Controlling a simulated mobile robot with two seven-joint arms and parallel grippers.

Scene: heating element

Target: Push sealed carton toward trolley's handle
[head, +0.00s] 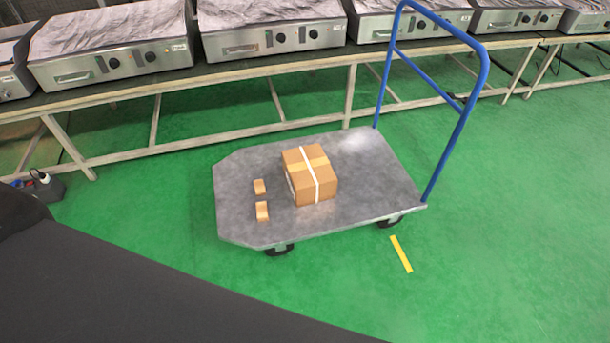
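The sealed carton (311,174) is a brown box with a white strap and a lighter tape band across its top. It sits near the middle of the grey platform of the trolley (235,220). The trolley's blue tubular handle (463,125) stands upright at the platform's right end, with bare platform between it and the carton. Two small wooden blocks, an upper one (259,187) and a lower one (262,211), lie on the platform left of the carton, apart from it. Neither of my grippers shows in the head view.
A long workbench (205,80) with several steel heating appliances (270,36) runs behind the trolley. The green floor (510,240) is open to the right and front, with a yellow stripe (401,254) near the trolley. A dark device (42,186) sits on the floor at left.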

